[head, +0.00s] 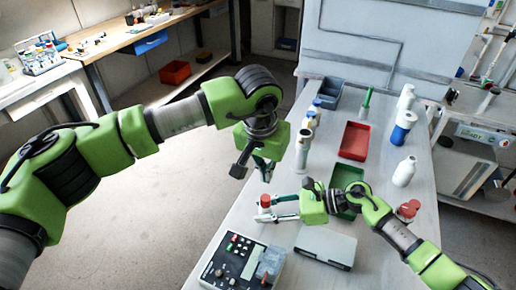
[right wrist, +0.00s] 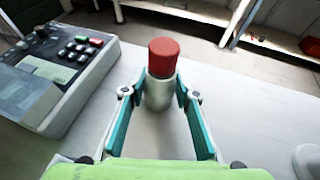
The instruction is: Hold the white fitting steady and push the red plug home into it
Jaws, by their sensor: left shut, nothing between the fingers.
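The white fitting (right wrist: 158,95) stands upright on the grey table, with the red plug (right wrist: 163,56) on its top. In the head view the fitting (head: 264,209) and the red plug (head: 265,199) are near the table's left edge. My right gripper (head: 272,213) reaches in from the right, low down; in the right wrist view its teal fingers (right wrist: 162,92) are closed on either side of the fitting, below the plug. My left gripper (head: 264,172) is shut and empty, pointing down above and behind the plug. How deep the plug sits is hidden.
A control box with buttons (head: 240,262) stands in front of the fitting, and a grey case (head: 325,246) lies to its right. A green tray (head: 346,205), a red tray (head: 354,141) and several white bottles (head: 404,171) stand farther back and right.

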